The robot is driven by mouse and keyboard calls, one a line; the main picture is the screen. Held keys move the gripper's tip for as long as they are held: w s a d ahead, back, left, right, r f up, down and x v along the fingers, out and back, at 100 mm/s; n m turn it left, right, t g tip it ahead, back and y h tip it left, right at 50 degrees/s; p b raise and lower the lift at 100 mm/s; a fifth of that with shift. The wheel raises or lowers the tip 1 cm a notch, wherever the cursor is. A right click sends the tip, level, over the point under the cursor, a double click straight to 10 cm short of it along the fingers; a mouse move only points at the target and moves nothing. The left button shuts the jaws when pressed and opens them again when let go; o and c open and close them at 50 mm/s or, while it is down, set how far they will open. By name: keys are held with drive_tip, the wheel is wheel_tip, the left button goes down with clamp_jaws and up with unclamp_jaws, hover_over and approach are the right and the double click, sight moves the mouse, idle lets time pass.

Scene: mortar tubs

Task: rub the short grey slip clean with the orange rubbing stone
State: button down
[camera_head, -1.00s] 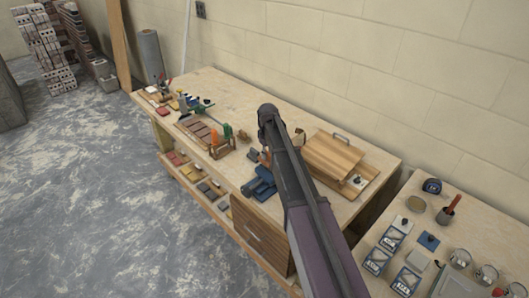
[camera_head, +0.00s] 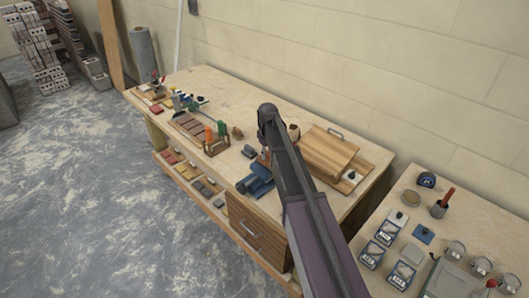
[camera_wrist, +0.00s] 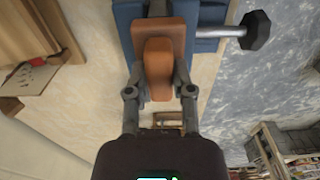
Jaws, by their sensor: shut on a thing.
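My gripper (camera_wrist: 160,92) is shut on the orange rubbing stone (camera_wrist: 158,68), which stands out between the fingers in the wrist view. Just past the stone is a larger red-brown block (camera_wrist: 177,30) at a blue vise (camera_wrist: 209,14). I cannot tell whether stone and block touch. In the head view the blue vise (camera_head: 258,181) is at the bench's front edge, and my arm hides most of the gripper above it. I cannot make out a short grey slip in the vise. Grey pieces (camera_head: 201,187) lie on the shelf below the bench top.
A wooden board with a handle (camera_head: 327,152) lies right of my arm. Left of the vise are a rack with orange and green tools (camera_head: 215,134) and a brown tray (camera_head: 188,124). A second table (camera_head: 405,222) at the right holds jars and labelled boxes. The vise handle (camera_wrist: 255,31) sticks out sideways.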

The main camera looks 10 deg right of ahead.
drive_tip(key=shift+s+d, duration=0.15)
drive_tip(key=shift+s, duration=0.1)
drive_tip(key=shift+s+d, duration=0.1)
drive_tip(key=shift+s, duration=0.05)
drive_tip(key=shift+s+d, duration=0.8)
drive_tip(key=shift+s, duration=0.3)
drive_tip(key=shift+w, duration=0.1)
idle(0.4)
drive_tip(key=shift+w+a, duration=0.9)
drive_tip(key=shift+w, duration=0.3)
drive_tip(key=shift+w, duration=0.1)
drive_tip(key=shift+w+a+f, duration=0.1)
drive_tip(key=shift+w+a, duration=0.8)
drive_tip(key=shift+w, duration=0.2)
